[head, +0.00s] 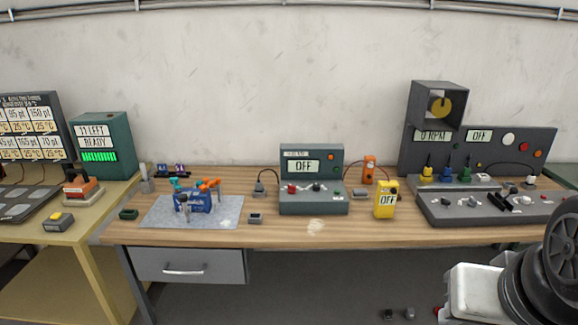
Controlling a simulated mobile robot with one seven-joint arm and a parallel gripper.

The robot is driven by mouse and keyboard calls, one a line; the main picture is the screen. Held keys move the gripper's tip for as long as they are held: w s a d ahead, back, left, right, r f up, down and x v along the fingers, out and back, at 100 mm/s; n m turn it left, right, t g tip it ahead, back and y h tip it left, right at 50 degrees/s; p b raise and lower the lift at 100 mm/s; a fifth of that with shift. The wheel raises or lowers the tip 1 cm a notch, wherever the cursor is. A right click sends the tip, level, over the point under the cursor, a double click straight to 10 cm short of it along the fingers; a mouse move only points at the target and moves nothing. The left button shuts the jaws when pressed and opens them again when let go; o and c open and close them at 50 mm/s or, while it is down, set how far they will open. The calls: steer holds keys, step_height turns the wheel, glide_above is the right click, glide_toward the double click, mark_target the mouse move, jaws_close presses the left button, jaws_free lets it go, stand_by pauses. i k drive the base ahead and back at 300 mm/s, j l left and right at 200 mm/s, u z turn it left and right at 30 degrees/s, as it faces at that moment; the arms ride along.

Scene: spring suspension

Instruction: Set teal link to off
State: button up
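No label in view reads "teal link", and I cannot tell which part it is. Small teal pieces (176,184) stand at the left of a blue block (196,203) on a grey mat (222,216); they are too small to read a setting from. A grey-teal bench unit (314,209) stands mid-table, its display (306,166) reading OFF, with a red and a black terminal on its front ledge. A teal box (103,157) at the back left reads "11 LEFT READY" above a green bar. My gripper is not in view; part of my arm shows at lower right.
Orange-topped pieces (210,184) stand by the block. A yellow meter (385,199) reading OFF and an orange device (369,170) are right of the bench unit. A large dark console (480,150) fills the right. A drawer (189,266) hangs below. Bare wood (270,234) runs along the front.

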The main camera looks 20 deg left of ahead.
mark_target(175, 182)
steer(key=u, duration=1.55)
steer(key=i+j+z, duration=0.2)
steer(key=i+j, duration=0.65)
steer(key=i+j+z, duration=0.2)
steer(key=i+j, duration=1.15)
steer(key=i+l+z, duration=0.05)
steer(key=i, duration=0.05)
